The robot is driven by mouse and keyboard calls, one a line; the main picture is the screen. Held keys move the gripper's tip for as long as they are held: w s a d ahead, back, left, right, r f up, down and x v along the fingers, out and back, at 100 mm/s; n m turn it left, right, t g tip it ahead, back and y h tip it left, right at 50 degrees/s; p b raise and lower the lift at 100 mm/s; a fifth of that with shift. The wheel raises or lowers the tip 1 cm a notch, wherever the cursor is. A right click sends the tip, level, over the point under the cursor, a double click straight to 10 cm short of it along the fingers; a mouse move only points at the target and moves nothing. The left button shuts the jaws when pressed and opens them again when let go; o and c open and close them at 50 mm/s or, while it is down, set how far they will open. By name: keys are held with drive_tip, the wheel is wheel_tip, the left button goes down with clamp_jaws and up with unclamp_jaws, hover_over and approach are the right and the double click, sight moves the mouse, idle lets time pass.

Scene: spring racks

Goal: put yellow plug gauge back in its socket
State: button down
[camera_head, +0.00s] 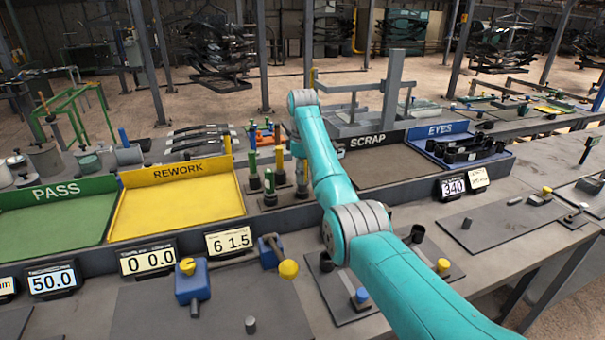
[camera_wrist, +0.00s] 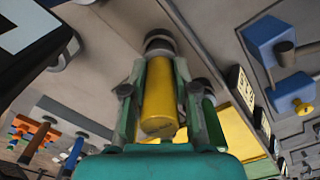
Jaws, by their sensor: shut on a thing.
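The yellow plug gauge (camera_wrist: 158,104) is between the two fingers of my gripper (camera_wrist: 159,76) in the wrist view. The fingers are shut on its yellow handle, and a grey metal end shows beyond them. A green gauge (camera_wrist: 208,118) stands just to the right of the fingers. In the head view, green-handled gauges (camera_head: 252,165) stand upright in a small group left of my arm. My gripper and the held gauge cannot be made out clearly there, as my arm covers much of that spot. The socket for the yellow gauge cannot be told apart.
The yellow REWORK tray (camera_head: 190,212) lies left of the gauges, with the green PASS tray (camera_head: 50,222) beyond it. The SCRAP tray (camera_head: 380,168) and blue EYES tray (camera_head: 447,150) lie to the right. Blue fixtures (camera_head: 192,284) and displays (camera_head: 148,259) stand in front.

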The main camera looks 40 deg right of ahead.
drive_tip(key=shift+f, duration=0.75)
drive_tip(key=c, duration=0.8)
unclamp_jaws()
drive_tip(key=shift+o, duration=0.2)
drive_tip(key=shift+f, duration=0.1)
drive_tip(key=o, duration=0.4)
